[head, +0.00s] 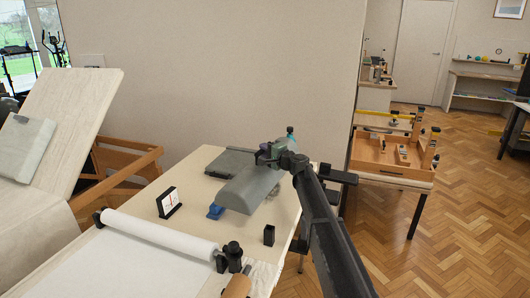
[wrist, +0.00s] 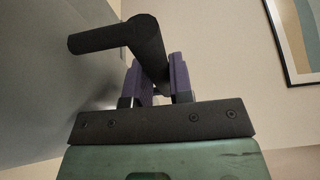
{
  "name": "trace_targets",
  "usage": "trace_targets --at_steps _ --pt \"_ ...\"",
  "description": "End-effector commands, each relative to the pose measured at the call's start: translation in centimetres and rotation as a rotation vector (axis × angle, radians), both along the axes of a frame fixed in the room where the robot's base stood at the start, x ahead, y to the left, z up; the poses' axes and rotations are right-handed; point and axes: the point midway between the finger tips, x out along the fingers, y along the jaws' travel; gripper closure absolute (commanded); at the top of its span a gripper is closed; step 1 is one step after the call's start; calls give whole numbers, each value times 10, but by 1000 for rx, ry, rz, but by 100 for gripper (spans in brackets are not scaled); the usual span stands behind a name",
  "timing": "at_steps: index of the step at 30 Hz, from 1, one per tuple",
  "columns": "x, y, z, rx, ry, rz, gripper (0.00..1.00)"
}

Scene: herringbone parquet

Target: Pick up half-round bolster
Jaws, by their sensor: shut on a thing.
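The half-round bolster (head: 246,188) is a grey padded block with a curved top, seen in the head view over the pale table. It looks tilted, and I cannot tell whether any part of it touches the table. My gripper (head: 272,158) is at its upper end. In the wrist view my gripper's purple fingers (wrist: 160,82) are shut around a black bar-shaped handle (wrist: 146,34). A large grey surface, apparently the bolster (wrist: 60,85), fills the left of that view. My arm hides part of the table to the right.
On the pale table (head: 287,222) are a dark grey flat pad (head: 230,163), a small blue object (head: 215,211), a white-faced timer or clock (head: 168,202) and a black cup (head: 269,235). A paper roll (head: 160,236) lies in front. A wooden tray table (head: 390,160) stands behind right.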

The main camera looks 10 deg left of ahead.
Motion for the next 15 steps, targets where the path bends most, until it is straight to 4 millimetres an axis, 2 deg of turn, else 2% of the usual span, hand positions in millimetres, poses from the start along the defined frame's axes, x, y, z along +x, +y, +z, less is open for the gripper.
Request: trace_targets --at_steps 1,6,10,15 --pt "0 0 36 1 0 0 100" --pt "0 0 85 1 0 0 100" --pt "0 0 106 1 0 0 100" --pt "0 0 114 1 0 0 100"
